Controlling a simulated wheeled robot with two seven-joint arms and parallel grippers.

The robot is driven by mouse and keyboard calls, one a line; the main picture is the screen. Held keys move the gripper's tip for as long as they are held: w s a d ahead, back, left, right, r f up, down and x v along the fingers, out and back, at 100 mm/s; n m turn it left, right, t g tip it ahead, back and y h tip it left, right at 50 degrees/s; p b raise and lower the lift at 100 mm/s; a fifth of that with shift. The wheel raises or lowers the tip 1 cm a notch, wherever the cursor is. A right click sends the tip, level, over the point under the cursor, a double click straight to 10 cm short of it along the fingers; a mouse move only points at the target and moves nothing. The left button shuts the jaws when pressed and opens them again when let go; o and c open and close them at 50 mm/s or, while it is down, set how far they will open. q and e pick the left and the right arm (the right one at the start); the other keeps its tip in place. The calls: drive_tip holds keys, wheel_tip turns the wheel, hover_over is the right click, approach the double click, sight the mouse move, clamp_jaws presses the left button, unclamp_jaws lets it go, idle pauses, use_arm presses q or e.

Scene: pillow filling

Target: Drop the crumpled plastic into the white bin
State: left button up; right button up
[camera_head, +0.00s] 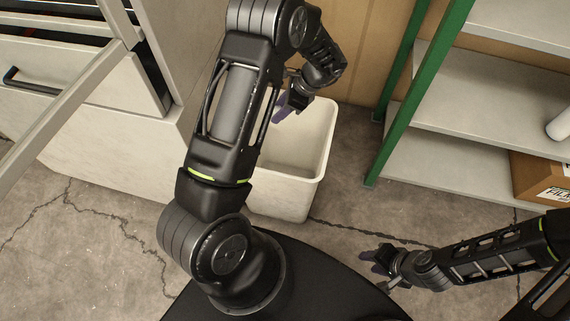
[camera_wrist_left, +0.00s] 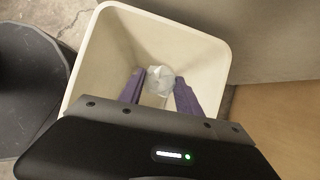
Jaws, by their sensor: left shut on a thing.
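The white bin (camera_head: 284,204) stands on the floor against the cabinet side, its mouth open upward. In the left wrist view the bin (camera_wrist_left: 88,72) lies directly below the fingers. My left gripper (camera_head: 280,112) points down over the bin's mouth, its purple fingers near the back left of the opening. It is shut on the crumpled plastic (camera_wrist_left: 160,79), a pale translucent wad between the fingertips. The plastic cannot be made out in the head view. My right gripper (camera_head: 378,260) is low at the right, away from the bin; its finger gap is unclear.
A shelf unit (camera_head: 470,150) with a green post (camera_head: 415,100) stands right of the bin. A cardboard box (camera_head: 538,178) and a white cylinder (camera_head: 561,126) are on it. A cabinet with drawers (camera_head: 110,125) is at the left. Cracked floor (camera_head: 345,205) is clear between bin and shelf.

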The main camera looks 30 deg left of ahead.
use_arm(q)
drive_tip(key=shift+f+b, duration=1.85)
drive_tip(key=shift+f, duration=0.9)
drive_tip(key=o, duration=1.4)
drive_tip(key=p+v, duration=0.1)
drive_tip(key=v, duration=0.6)
drive_tip(key=shift+w+d+r, duration=0.1)
drive_tip(key=shift+d+r, duration=0.05)
drive_tip(key=shift+r, duration=0.2)
drive_tip(key=shift+d, duration=0.15)
